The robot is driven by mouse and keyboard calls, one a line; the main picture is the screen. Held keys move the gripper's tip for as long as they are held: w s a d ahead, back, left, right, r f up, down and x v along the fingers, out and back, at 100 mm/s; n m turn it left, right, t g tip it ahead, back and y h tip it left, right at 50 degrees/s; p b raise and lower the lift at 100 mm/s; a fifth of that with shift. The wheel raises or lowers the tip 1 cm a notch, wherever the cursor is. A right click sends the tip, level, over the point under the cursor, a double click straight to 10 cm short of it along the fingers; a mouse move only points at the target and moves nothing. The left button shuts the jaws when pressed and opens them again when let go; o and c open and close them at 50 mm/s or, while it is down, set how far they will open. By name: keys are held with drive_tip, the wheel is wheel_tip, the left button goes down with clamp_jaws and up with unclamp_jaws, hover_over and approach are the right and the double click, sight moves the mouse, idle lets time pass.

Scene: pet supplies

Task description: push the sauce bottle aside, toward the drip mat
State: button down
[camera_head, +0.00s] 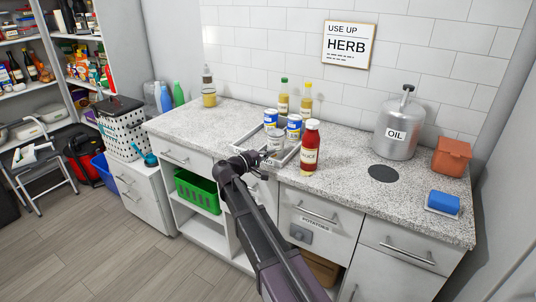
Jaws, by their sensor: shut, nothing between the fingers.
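A grey tray (255,152) with several cans sits just left of the bottle. Two yellow bottles (294,101) stand behind. A large metal oil can (397,128) stands behind the mat. A blue sponge (444,201) and an orange-brown container (453,156) are at the right end.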

sight(310, 148)
drive_tip(key=x, duration=0.8)
drive_tip(key=shift+s+d, duration=1.05)
drive_tip(key=shift+s, duration=0.15)
drive_tip(key=shift+s+d, duration=0.3)
drive_tip(key=shift+d, duration=0.05)
